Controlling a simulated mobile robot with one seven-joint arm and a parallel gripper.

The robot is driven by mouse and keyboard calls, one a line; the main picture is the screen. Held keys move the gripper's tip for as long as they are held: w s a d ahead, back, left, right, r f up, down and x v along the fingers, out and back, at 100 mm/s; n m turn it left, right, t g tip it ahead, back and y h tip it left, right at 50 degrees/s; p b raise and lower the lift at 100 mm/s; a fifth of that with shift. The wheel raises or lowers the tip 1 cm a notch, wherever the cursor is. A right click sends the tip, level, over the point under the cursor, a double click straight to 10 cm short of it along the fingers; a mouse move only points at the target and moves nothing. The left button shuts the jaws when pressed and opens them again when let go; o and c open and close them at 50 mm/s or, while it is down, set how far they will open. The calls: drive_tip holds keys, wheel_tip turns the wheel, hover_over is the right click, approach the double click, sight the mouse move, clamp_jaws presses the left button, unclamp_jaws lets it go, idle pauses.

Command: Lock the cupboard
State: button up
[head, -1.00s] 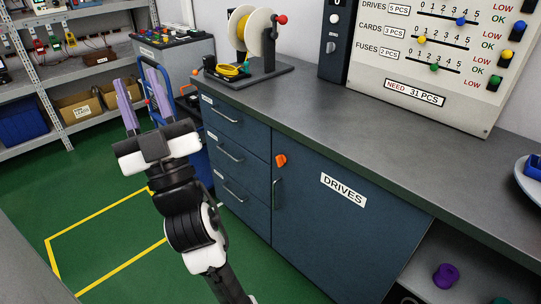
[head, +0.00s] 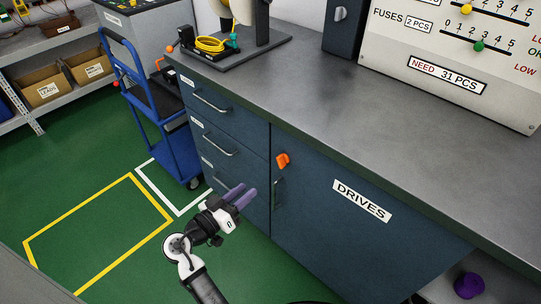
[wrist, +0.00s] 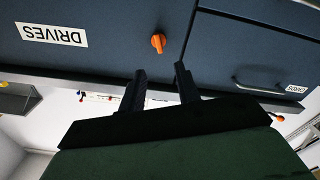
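The cupboard door (head: 350,225) is dark blue, labelled DRIVES, and looks closed. An orange turn knob (head: 282,160) sits at its upper left edge, above a dark vertical handle (head: 278,193). My gripper (head: 248,195) is left of and lower than the knob in the head view, apart from it. In the wrist view, which looks upside down, the knob (wrist: 158,43) stands between and beyond my fingertips (wrist: 160,69). The fingers are apart with nothing between them. The handle cannot be made out in the wrist view.
Drawers with bar handles (head: 216,145) are left of the door. The grey worktop (head: 330,90) overhangs above. A blue trolley (head: 165,130) stands further left. A purple object (head: 468,286) sits in the open bay at right. Green floor before the drawers is clear.

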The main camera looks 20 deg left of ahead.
sight(279, 165)
drive_tip(key=p+x, duration=0.3)
drive_tip(key=x, duration=0.9)
drive_tip(key=shift+w+d+r, duration=0.1)
drive_tip(key=shift+w+d, duration=0.05)
drive_tip(key=shift+d, duration=0.05)
drive_tip(key=shift+w+d+p, duration=0.2)
drive_tip(key=shift+w+p, duration=0.1)
drive_tip(key=shift+w, duration=0.3)
clamp_jaws()
